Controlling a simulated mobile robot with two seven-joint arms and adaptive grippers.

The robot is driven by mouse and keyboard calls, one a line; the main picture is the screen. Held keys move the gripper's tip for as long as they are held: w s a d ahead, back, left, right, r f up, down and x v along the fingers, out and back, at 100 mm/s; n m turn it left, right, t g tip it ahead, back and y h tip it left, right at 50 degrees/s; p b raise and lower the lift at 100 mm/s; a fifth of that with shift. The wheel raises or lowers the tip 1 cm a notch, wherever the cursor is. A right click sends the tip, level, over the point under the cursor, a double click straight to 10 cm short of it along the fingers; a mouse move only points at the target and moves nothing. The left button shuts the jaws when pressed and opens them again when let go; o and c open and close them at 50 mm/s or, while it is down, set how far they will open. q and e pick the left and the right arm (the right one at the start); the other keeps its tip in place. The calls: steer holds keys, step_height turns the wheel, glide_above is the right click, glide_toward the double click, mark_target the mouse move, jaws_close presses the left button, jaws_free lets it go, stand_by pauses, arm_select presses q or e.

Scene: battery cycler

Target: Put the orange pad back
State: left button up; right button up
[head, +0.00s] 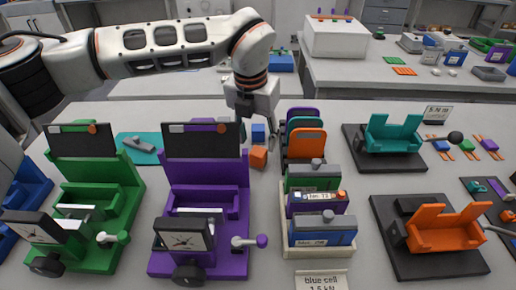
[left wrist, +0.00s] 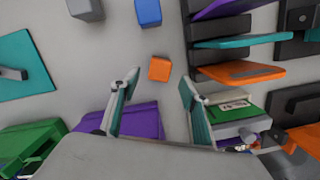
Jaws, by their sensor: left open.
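The orange pad (head: 306,143) stands upright at the front of a dark rack, in front of a teal pad (head: 304,123) and a purple pad (head: 302,112). In the left wrist view the orange pad (left wrist: 240,73) is in the rack, to the right of my fingers. My left gripper (head: 258,134) is open and empty above the table, just left of the rack and behind the purple machine. In the left wrist view its fingers (left wrist: 158,88) are spread apart, with nothing between them. My right gripper is not in view.
A small orange cube (head: 258,157) and a blue cube (head: 258,132) lie near the gripper. The purple machine (head: 205,180) and green machine (head: 95,190) stand at left. A cream tray (head: 286,232) of cells is before the rack. Teal (head: 392,135) and orange (head: 445,230) fixtures stand at right.

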mark_target(256, 156)
arm_select(q)
step_height(256, 156, up, 6)
steer(key=s, duration=0.1)
steer(key=shift+a, duration=0.2)
